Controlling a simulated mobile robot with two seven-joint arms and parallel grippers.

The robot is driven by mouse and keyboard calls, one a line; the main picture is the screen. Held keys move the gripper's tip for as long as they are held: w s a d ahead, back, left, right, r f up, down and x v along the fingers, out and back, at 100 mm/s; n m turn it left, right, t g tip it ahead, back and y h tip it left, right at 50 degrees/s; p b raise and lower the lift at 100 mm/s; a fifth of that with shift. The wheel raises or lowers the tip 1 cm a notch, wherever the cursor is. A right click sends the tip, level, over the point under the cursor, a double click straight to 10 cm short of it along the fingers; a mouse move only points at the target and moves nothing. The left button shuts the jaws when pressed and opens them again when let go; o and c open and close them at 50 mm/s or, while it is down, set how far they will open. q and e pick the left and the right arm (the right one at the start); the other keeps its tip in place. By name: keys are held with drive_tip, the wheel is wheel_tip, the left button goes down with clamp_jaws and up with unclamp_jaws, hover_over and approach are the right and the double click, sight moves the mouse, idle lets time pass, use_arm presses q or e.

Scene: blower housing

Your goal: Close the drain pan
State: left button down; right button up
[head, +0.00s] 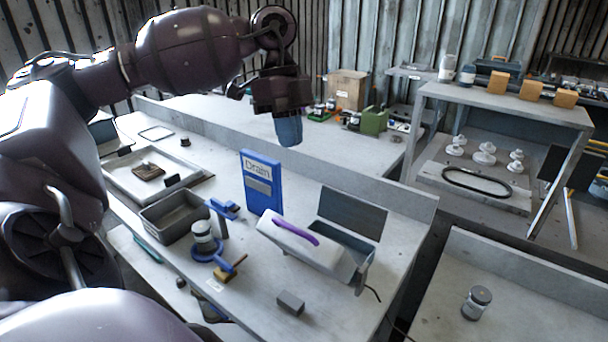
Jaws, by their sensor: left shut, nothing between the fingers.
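A white panel with a purple handle (303,238), which looks like the drain pan, juts toward the left front of a grey housing (352,262) on the workbench. It looks swung out from the housing, and the inside of the housing shows behind it. A dark grey panel (352,212) stands up at the housing's back. A blue sign reading "Drain" (261,182) stands just behind and left of the pan. My left gripper (289,140) is shut and empty, pointing down in the air above and behind the sign, apart from the pan. My right gripper is not in view.
A grey bin (178,215), a jar on a blue stand (203,236) and a small grey block (291,303) are on the bench near the pan. A raised ledge (375,178) runs behind. A cable lies right of the housing.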

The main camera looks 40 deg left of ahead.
use_arm(q)
drive_tip(key=s+x, duration=0.1)
drive_tip(key=x, duration=0.3)
drive_tip(key=p, duration=0.1)
hover_over(293, 238)
wheel_tip(293, 238, down, 8)
drive_tip(key=shift+w+r, duration=0.1)
drive_tip(key=shift+w, duration=0.05)
drive_tip(key=shift+f, duration=0.5)
drive_tip(key=shift+s+f, duration=0.1)
drive_tip(key=shift+s, duration=0.1)
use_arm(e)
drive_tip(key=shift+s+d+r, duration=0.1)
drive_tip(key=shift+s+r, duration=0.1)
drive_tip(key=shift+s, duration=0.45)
use_arm(q)
drive_tip(key=shift+f, duration=0.2)
